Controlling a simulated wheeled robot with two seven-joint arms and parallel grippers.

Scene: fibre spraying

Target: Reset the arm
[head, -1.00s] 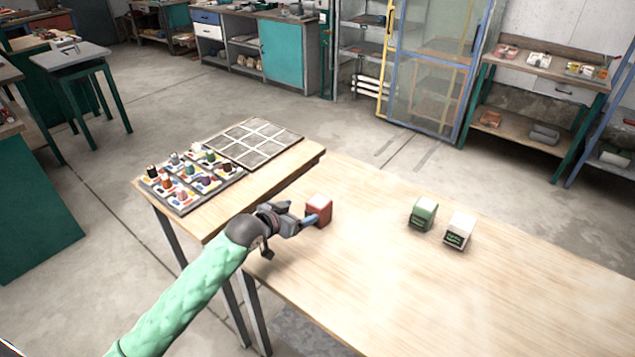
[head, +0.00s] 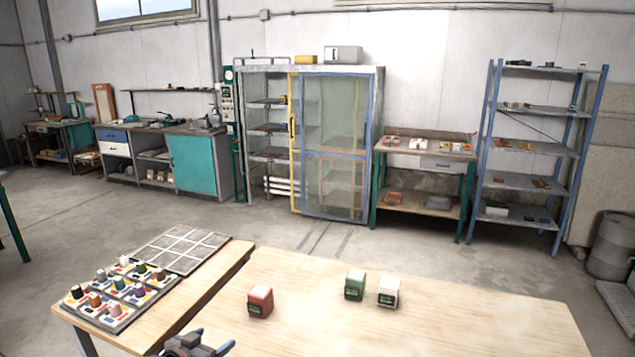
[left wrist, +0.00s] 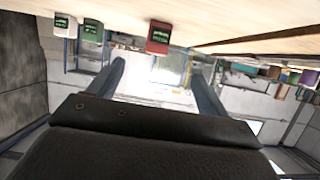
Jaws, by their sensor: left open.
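My left gripper (head: 205,346) is at the bottom edge of the head view, in front of the table's near left part, apart from the boxes. In the left wrist view its two fingers (left wrist: 160,85) are spread with nothing between them. My right gripper is not in view.
A tray of several coloured spools (head: 122,292) and an empty grid tray (head: 181,249) lie on the side table (head: 222,277) at left. A glass-door cabinet (head: 335,145) and shelves (head: 530,145) stand along the back wall. The table's right part is clear.

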